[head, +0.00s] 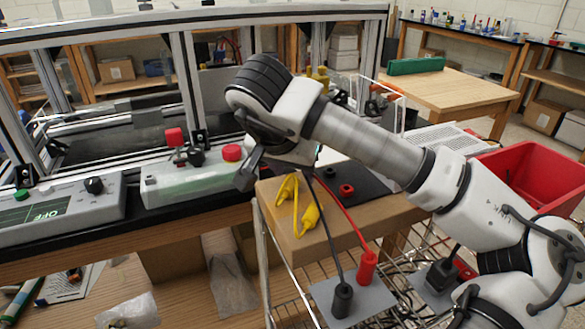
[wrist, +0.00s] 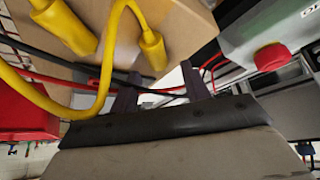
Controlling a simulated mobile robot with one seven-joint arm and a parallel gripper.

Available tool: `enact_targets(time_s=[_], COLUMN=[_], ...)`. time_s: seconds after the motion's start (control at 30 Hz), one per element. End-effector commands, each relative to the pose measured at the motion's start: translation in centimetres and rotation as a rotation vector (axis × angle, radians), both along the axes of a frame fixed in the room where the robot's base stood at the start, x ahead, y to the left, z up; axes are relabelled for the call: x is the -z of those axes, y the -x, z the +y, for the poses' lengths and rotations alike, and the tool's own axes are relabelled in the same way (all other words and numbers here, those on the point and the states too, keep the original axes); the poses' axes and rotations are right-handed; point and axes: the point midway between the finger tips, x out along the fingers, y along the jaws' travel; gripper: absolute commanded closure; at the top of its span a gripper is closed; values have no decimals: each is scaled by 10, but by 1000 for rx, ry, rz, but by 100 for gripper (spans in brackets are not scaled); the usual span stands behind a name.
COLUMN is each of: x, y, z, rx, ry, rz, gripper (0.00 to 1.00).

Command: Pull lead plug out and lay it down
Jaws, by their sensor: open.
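Two yellow plugs (head: 310,217) joined by a yellow lead lie on a brown box-like block. They also show large at the upper left of the wrist view (wrist: 68,28). A black plug (head: 343,298) and a red plug (head: 367,266) stand upright on a grey plate at the front, with leads running up behind my arm. Another black plug (head: 440,273) stands further right. I cannot tell which is the task's plug. My gripper (head: 247,178) is open, above the block's left edge. Its two fingers show in the wrist view (wrist: 160,84), with red and black leads behind them.
A black panel (head: 374,184) with red sockets lies on the brown block (head: 285,222). A device with a red button (head: 232,152) stands left of my gripper, by a metal extrusion frame (head: 190,85). A red bin (head: 535,175) is at right. Wire shelving with cables lies below.

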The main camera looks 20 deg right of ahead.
Motion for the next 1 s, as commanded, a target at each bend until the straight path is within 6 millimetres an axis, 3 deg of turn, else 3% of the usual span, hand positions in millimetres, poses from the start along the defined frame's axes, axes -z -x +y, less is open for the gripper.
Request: enact_targets(time_s=[0.17, 0.63, 0.8, 1.0], x=[-17, -103, -116, -119], y=[6, 43, 49, 50], z=[6, 40, 46, 47], rx=[1, 1, 1, 0], ry=[2, 2, 2, 0], rz=[-3, -3, -1, 0], gripper=[53, 53, 53, 53])
